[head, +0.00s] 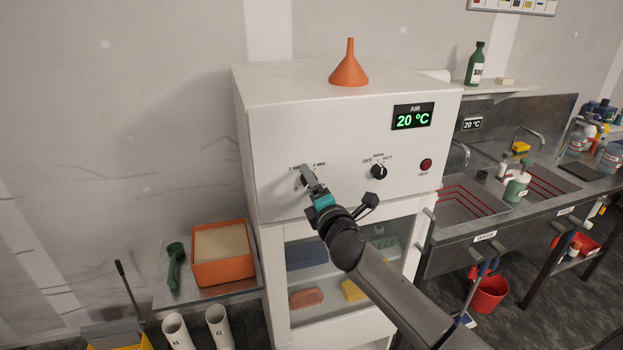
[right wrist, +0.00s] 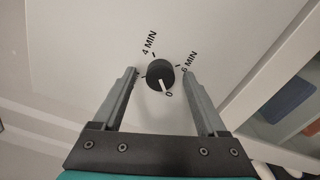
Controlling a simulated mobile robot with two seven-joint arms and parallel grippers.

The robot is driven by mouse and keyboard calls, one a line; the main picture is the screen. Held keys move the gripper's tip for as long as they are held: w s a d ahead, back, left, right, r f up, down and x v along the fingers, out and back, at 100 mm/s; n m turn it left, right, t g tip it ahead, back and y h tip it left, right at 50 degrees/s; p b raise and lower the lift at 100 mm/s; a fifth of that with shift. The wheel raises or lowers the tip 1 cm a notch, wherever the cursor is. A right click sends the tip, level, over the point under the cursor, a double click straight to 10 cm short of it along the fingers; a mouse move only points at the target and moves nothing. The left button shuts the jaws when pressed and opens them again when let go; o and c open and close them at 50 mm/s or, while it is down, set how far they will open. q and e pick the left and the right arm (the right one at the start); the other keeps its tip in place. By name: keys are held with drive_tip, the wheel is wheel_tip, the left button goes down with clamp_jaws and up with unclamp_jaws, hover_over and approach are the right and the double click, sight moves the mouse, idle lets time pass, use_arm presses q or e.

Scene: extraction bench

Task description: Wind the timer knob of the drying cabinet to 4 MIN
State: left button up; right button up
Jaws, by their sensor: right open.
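The white drying cabinet (head: 275,95) stands in the middle of the head view. Its timer knob (right wrist: 160,75) is black and round, with a white pointer line directed at the 0 mark. The 4 MIN label (right wrist: 150,43) and the 6 MIN label (right wrist: 189,62) are printed around it. My right gripper (right wrist: 158,73) is open, with one finger on each side of the knob and small gaps visible. In the head view my right gripper (head: 308,178) is at the panel's left part and hides most of the knob. My left gripper is not in view.
A second black knob (head: 379,172), marked OFF, and a red lamp (head: 426,165) sit right of the timer on the panel. A display (head: 413,116) reads 20 °C. An orange funnel (head: 349,68) stands on top. An orange tray (head: 222,274) is at lower left.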

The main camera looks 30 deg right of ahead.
drive_tip(key=shift+n+p, duration=2.5)
drive_tip(key=shift+n, duration=4.8)
